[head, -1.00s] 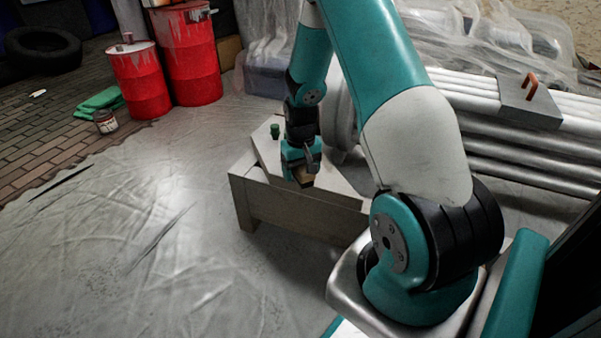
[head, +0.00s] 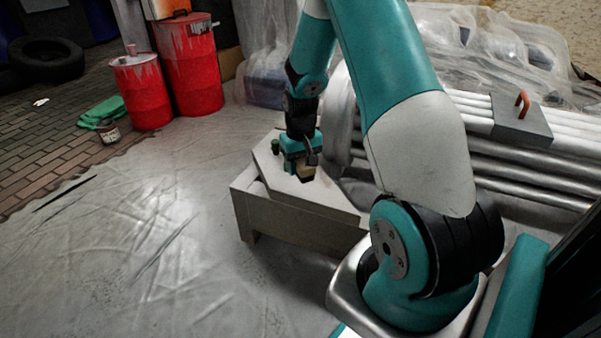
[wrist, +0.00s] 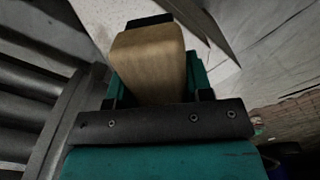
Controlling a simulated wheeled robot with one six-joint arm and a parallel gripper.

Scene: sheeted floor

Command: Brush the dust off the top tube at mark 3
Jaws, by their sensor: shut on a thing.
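My gripper (head: 302,160) is shut on a pale wooden block-shaped brush (wrist: 150,60), which has a dark end (wrist: 150,21). In the head view the brush (head: 306,172) hangs over the top of a low pale bench; whether it touches is unclear. A bundle of grey tubes (head: 520,167) lies at the right, partly hidden by my arm. Several grey tubes also show at the left of the wrist view (wrist: 35,85). I cannot make out any mark number or dust on the top tube.
A grey block with an orange handle (head: 521,122) sits on the tubes. Clear plastic sheeting lies behind. Red drums (head: 188,65), a green cloth (head: 102,112) and a tin stand left. The sheeted floor in front is clear.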

